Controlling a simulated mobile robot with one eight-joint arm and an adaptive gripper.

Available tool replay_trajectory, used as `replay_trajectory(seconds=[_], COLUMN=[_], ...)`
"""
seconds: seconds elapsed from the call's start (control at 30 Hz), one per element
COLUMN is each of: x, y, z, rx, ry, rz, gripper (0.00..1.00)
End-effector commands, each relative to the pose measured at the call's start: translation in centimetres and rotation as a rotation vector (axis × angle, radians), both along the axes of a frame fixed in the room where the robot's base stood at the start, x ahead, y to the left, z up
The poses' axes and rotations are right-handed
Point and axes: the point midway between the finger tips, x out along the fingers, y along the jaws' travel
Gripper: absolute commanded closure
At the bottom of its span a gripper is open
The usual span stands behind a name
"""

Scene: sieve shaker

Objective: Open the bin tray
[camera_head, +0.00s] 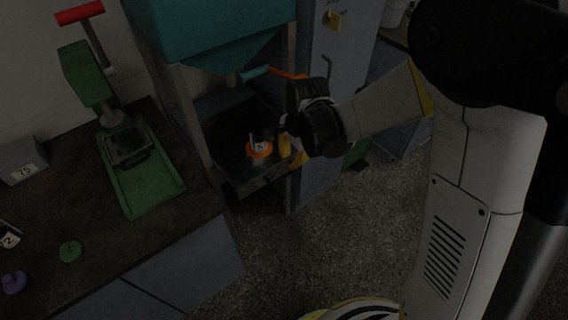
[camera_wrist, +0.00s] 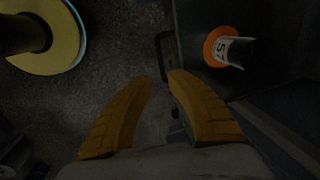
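The bin tray (camera_head: 254,182) is a dark, shallow metal tray under the teal hopper (camera_head: 225,35), between its legs. In the wrist view its dark wall (camera_wrist: 262,125) fills the right side. A dark loop-shaped handle (camera_wrist: 160,42) shows at its edge. My gripper (camera_wrist: 160,76) is at the tray's front edge, its two yellow fingers apart with a narrow gap. The right fingertip overlaps the handle in the picture; I cannot tell whether it touches. In the head view my wrist hides most of the gripper (camera_head: 292,150).
An orange-based, labelled piece (camera_head: 259,149) stands in the tray area and shows in the wrist view (camera_wrist: 222,47). A green press-like tool (camera_head: 140,175) and small knobs are on the dark bench (camera_head: 100,240) at left. A grey-blue cabinet (camera_head: 335,70) stands right of the hopper. Floor in front is clear.

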Motion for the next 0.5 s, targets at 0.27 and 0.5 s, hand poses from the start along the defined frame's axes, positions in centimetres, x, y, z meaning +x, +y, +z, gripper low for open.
replay_trajectory(seconds=[0.27, 0.5], x=[0.9, 1.4], y=[0.6, 1.0], z=[-6.0, -9.2], rx=[0.0, 0.0], ry=[0.0, 0.0], rz=[0.001, 0.0], gripper=[0.8, 0.8])
